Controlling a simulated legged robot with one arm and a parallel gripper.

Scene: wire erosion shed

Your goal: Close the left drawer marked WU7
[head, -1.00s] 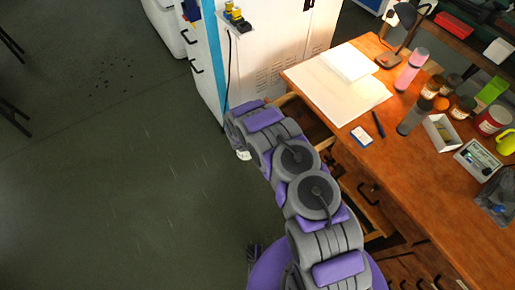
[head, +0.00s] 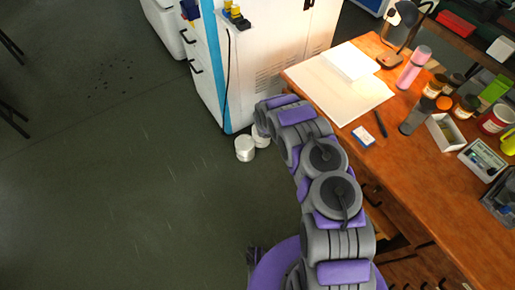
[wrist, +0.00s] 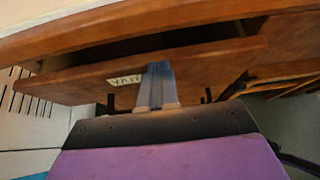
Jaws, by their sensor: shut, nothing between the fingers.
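The left drawer (wrist: 215,62) shows in the wrist view as a brown wooden front with a pale label (wrist: 124,80). The label appears upside down, and my gripper partly covers it, so I cannot read it surely. A dark gap shows between the drawer front and the desk top edge, so the drawer still stands partly out. My gripper (wrist: 157,72) is shut and empty, its fingertips at the drawer front beside the label; I cannot tell whether they touch. In the head view my arm hides the drawer and my gripper.
The wooden desk (head: 440,190) holds papers, a lamp (head: 395,35), bottles and jars. Another drawer (head: 388,232) seems to stand open further right. A white cabinet (head: 265,65) stands behind the arm. White pots (head: 244,148) sit on the floor. Floor on the left is clear.

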